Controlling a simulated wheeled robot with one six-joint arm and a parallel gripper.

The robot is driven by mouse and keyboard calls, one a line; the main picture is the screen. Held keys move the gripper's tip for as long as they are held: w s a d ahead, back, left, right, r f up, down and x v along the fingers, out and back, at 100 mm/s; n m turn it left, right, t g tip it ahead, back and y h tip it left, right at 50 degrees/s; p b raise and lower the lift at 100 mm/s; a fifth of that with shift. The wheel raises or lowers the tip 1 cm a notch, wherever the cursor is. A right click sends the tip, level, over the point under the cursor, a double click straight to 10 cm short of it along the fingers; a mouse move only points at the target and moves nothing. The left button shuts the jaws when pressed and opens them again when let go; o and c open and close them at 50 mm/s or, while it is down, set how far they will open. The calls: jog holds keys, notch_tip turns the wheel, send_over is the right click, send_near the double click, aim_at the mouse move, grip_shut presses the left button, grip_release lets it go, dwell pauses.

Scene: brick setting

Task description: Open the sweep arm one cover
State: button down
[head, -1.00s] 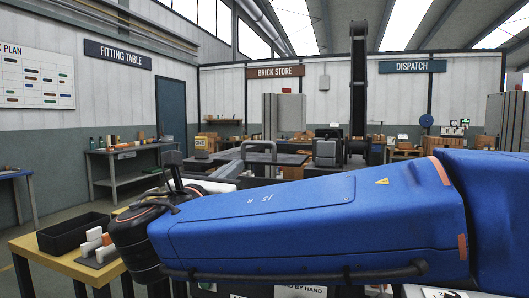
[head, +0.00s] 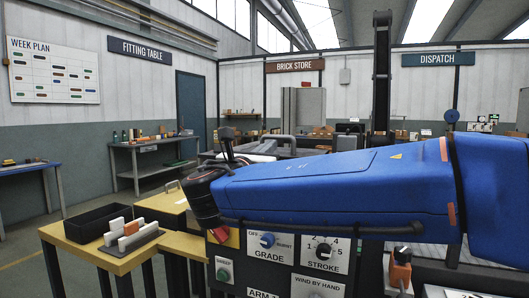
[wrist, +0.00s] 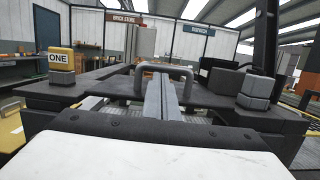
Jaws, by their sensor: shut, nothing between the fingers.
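The sweep arm one cover looks like the dark flat panel (wrist: 218,98) with an upright grey loop handle (wrist: 188,72) in the wrist view. A yellow block marked ONE (wrist: 60,58) stands to its left. The panel looks level and shut. My gripper (wrist: 158,78) points forward, its two grey fingers together and empty. The fingertips overlap the handle in the picture; I cannot tell whether they touch it. In the head view my blue arm hides most of the machine, and the fingertips cannot be made out.
A grey block (wrist: 256,86) stands right of the panel. In the head view a control panel with a STROKE knob (head: 323,251) lies below my arm. A yellow table (head: 118,264) with a black tray (head: 97,222) and white bricks (head: 117,226) is at lower left.

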jog(key=shift+w+d, duration=0.1)
jog(key=shift+w, duration=0.1)
jog(key=shift+r, duration=0.2)
